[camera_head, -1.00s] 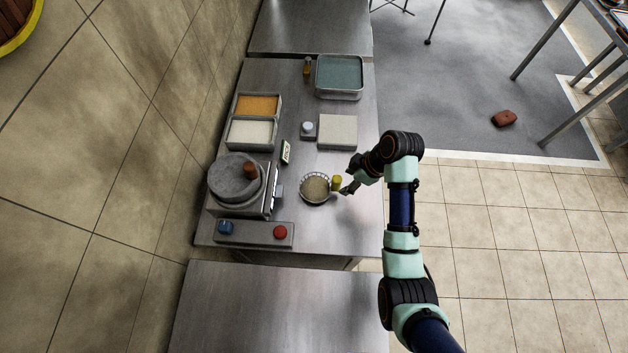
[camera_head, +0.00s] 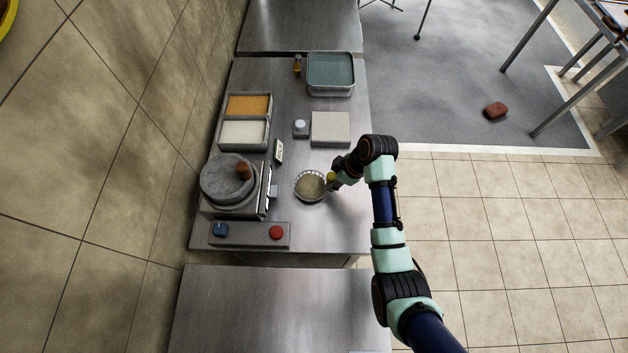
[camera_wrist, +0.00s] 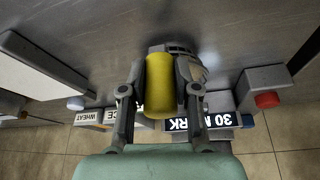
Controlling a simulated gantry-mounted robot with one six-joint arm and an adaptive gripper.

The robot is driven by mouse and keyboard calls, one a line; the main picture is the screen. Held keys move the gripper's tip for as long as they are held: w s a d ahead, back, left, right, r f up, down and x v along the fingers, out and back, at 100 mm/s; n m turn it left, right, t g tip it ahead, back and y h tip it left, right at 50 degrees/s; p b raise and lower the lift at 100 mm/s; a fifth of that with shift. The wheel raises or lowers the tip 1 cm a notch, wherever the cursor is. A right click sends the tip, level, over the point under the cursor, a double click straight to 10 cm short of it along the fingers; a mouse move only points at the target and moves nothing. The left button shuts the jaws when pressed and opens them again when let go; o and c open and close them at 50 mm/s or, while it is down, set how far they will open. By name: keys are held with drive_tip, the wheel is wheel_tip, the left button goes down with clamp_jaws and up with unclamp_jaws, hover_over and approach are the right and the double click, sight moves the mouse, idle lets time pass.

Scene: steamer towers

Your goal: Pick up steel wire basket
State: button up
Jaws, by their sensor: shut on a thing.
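The steel wire basket (camera_head: 311,185) is a round wire bowl with a pale beige inside, on the steel counter in the head view. Its yellow handle (camera_wrist: 160,86) fills the middle of the wrist view. My gripper (camera_head: 331,180) is at the right side of the basket, its fingers closed on both sides of the yellow handle. In the wrist view the basket's wire body (camera_wrist: 190,62) shows behind the handle, partly hidden by it. I cannot tell whether the basket touches the counter.
Left of the basket stands a round grey grinder-like device (camera_head: 228,178), with a control box (camera_head: 249,234) in front. Behind are a pale square block (camera_head: 331,127), two trays with orange (camera_head: 249,105) and white contents (camera_head: 243,133), and a teal-filled pan (camera_head: 331,72). Bare counter lies in front of the basket.

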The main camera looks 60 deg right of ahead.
drive_tip(key=shift+r, duration=0.15)
clamp_jaws()
wheel_tip(320, 180, up, 20)
drive_tip(key=p, duration=0.9)
drive_tip(key=o, duration=0.5)
unclamp_jaws()
clamp_jaws()
